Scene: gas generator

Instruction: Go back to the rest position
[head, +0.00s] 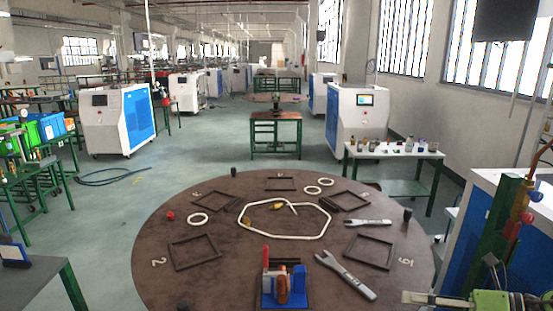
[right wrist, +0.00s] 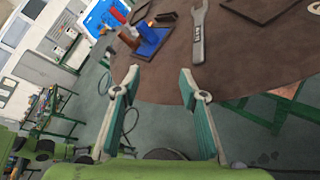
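My right gripper (head: 420,299) shows at the lower right corner of the head view, beside the round table's edge. In the right wrist view its two fingers (right wrist: 160,82) are spread apart with nothing between them. The brown round table (head: 215,265) lies ahead of it.
On the table are a blue holder (head: 298,285) with coloured parts, two wrenches (head: 345,276) (head: 367,222), several black frames (head: 195,252), white rings (head: 198,219) and a pale looped hose (head: 285,236). A white and blue machine (head: 510,190) stands close on the right. Floor (head: 80,220) is open at the left.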

